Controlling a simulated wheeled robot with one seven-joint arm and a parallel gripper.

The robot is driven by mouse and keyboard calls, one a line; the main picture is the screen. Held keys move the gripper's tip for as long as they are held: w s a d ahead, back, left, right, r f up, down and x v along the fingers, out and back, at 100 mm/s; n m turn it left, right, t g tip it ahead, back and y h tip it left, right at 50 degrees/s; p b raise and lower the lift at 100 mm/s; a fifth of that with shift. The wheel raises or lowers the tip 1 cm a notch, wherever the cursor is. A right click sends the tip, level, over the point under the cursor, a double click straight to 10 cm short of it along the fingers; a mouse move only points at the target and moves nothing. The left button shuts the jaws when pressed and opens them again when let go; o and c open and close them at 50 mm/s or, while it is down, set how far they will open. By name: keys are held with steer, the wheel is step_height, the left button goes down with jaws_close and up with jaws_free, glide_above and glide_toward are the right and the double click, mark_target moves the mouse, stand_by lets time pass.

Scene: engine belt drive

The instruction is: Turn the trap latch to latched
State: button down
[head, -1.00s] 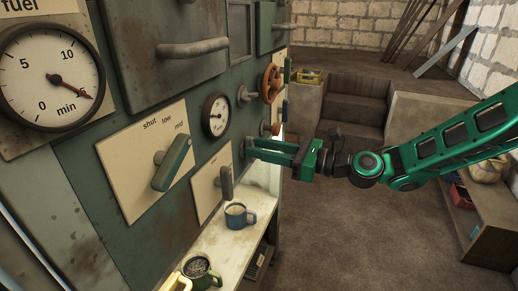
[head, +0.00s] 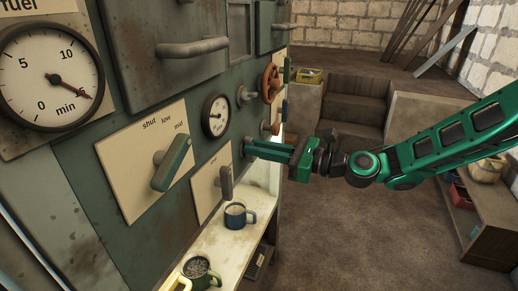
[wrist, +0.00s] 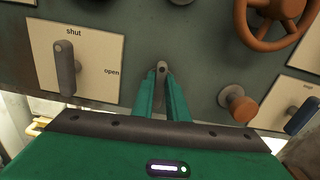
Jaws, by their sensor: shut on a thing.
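My gripper (head: 248,148) reaches from the right to the green-grey panel in the head view. In the wrist view its two green fingers (wrist: 162,74) are closed on the small grey handle of the trap latch (wrist: 161,67), which stands out from the panel. Only the rounded top of this handle shows between the fingertips. No label for it can be read, and its marked position cannot be told. In the head view the fingers hide the handle.
A grey lever (wrist: 65,70) on a plate marked shut and open is left of the gripper in the wrist view. An orange knob (wrist: 238,103) and an orange handwheel (wrist: 275,22) are on the right.

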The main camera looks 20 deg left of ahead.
steer(key=shift+s+d+f+n, duration=0.15)
steer(key=shift+f+n, duration=0.1)
steer(key=shift+n, duration=2.6)
steer(key=shift+s+a+f+n, duration=0.1)
steer(key=shift+f+n, duration=0.15)
steer(key=shift+n, duration=2.55)
steer(key=shift+s+d+f+n, duration=0.15)
steer(key=shift+f+n, duration=0.1)
steer(key=shift+n, duration=2.6)
steer(key=shift+f, duration=0.1)
steer(key=c, duration=1.8)
jaws_free()
steer(key=shift+c, duration=0.2)
steer(key=shift+o, duration=0.5)
steer(key=shift+a, duration=0.1)
steer(key=d, duration=1)
steer(key=shift+s+d, duration=0.4)
